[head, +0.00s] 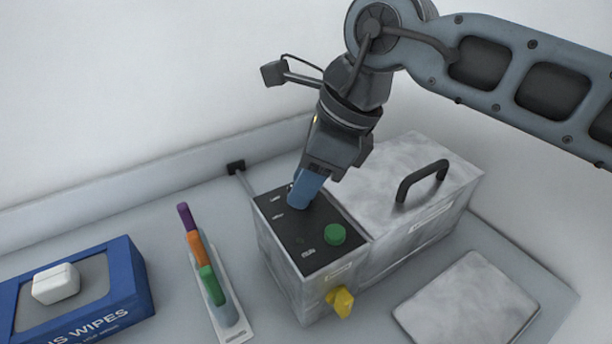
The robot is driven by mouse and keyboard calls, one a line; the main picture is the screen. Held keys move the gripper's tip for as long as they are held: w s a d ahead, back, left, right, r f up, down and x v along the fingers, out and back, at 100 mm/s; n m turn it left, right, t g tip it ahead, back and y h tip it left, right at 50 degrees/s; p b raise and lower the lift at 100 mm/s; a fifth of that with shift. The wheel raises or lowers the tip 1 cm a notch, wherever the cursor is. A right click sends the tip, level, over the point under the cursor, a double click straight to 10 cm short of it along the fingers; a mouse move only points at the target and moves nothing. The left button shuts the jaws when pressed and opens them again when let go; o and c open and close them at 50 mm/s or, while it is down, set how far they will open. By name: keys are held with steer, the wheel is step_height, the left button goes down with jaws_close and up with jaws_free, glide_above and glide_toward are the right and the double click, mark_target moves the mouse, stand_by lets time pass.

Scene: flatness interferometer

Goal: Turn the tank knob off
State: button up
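A grey metal tank unit (415,230) with a black handle on its lid stands in the middle right. At its left end is a box with a black control panel (285,236) on top. A round green knob or button (334,234) sits on the panel near its front right. A yellow knob (341,301) sticks out of the box's front face. I cannot read which one is the tank knob. My gripper (302,200) points down at the back of the panel, its blue fingers at or just above the surface. It hides that part of the panel, and its finger opening does not show clearly.
A blue wipes box (128,275) lies at the left. A pale rack (238,332) with purple, orange and green pieces stands between it and the unit. A flat grey plate (467,305) lies at front right. A black wall fitting (236,167) with a cable is behind.

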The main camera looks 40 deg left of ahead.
jaws_close()
steer(key=shift+f+m+b, duration=0.1)
steer(key=shift+m+b, duration=0.2)
steer(key=shift+b, duration=0.05)
steer(key=shift+f+m+t+b, duration=0.1)
steer(key=shift+m+t+b, duration=0.3)
steer(key=shift+m+b, duration=0.25)
steer(key=m+b, duration=0.2)
steer(key=m+t+b, duration=0.1)
steer(key=m+b, duration=0.1)
steer(key=b, duration=0.1)
steer(key=shift+s+f+t+y, duration=0.1)
steer(key=shift+s+t+y, duration=0.05)
steer(key=shift+t+y, duration=0.15)
steer(key=m+b, duration=0.2)
steer(key=b, duration=0.1)
steer(key=m+t+b, duration=0.1)
steer(key=m+b, duration=0.1)
steer(key=shift+s+r+t+b, duration=0.1)
steer(key=shift+r+t+b, duration=0.1)
steer(key=shift+t+b, duration=0.15)
steer(key=shift+r, duration=0.1)
steer(key=shift+o, duration=0.7)
jaws_free()
